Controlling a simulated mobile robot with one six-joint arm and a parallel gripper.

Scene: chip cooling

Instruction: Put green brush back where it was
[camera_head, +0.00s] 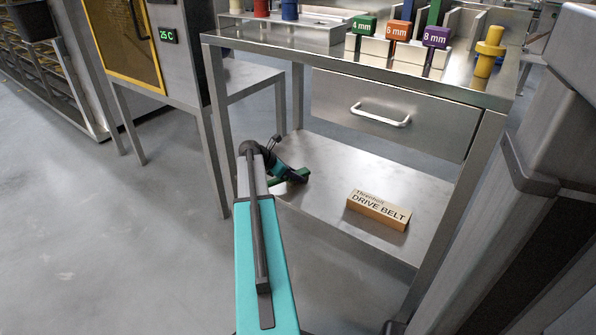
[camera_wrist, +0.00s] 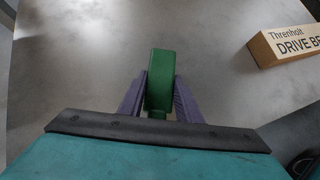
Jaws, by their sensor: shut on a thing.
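A green brush (camera_wrist: 160,80) is held between the two purple-grey fingers of my gripper (camera_wrist: 160,100) in the wrist view. In the head view the green brush (camera_head: 296,176) shows at the end of my arm, over the left part of the table's lower shelf (camera_head: 335,165). My gripper is shut on it. I cannot tell whether the brush touches the shelf. Part of the brush is hidden by the gripper and arm.
A drive belt box (camera_head: 378,210) lies on the lower shelf to the right of the brush; it also shows in the wrist view (camera_wrist: 290,45). Above is a closed drawer (camera_head: 385,115). On the tabletop are labelled 4, 6 and 8 mm blocks (camera_head: 398,30) and a yellow piece (camera_head: 487,52). Table legs flank the shelf.

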